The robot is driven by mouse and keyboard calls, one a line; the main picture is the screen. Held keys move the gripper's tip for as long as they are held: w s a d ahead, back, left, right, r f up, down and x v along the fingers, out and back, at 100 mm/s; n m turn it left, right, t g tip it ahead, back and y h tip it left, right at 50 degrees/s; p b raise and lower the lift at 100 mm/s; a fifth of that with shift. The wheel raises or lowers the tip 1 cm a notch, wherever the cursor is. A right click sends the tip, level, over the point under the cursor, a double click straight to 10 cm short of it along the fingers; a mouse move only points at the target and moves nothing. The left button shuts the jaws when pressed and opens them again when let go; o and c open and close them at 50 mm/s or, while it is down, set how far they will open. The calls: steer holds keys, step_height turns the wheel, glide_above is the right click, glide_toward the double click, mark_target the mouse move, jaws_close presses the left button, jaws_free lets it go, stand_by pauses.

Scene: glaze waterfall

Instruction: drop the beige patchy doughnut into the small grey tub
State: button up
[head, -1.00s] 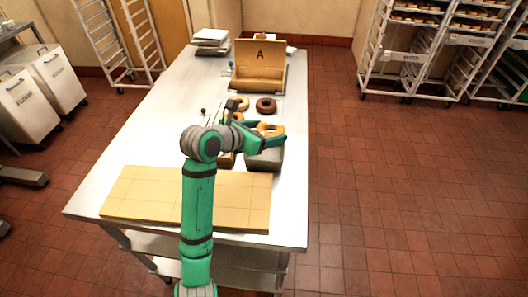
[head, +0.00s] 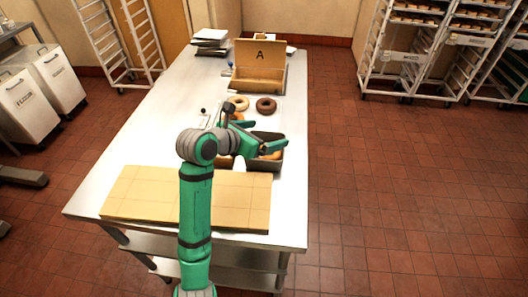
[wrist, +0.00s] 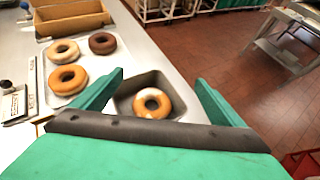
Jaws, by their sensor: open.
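The beige patchy doughnut (wrist: 152,103), golden with pale patches, lies inside the small grey tub (wrist: 126,101) in the wrist view. In the head view part of it (head: 271,156) shows within the tub (head: 261,166), partly covered by my gripper. My gripper (head: 262,136) is open above the tub. In the wrist view its two green fingers (wrist: 155,92) stand wide apart, one on each side of the tub, with nothing between them and the doughnut below.
A pale tray (wrist: 85,69) beside the tub holds a cream doughnut (wrist: 63,52), a dark one (wrist: 102,43) and a golden one (wrist: 68,80). A cardboard box marked A (head: 259,74) stands behind. A tan board (head: 140,193) lies at the table's near end.

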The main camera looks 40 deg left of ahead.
steer(key=v, duration=0.9)
steer(key=shift+s, duration=0.2)
steer(key=shift+r, duration=0.1)
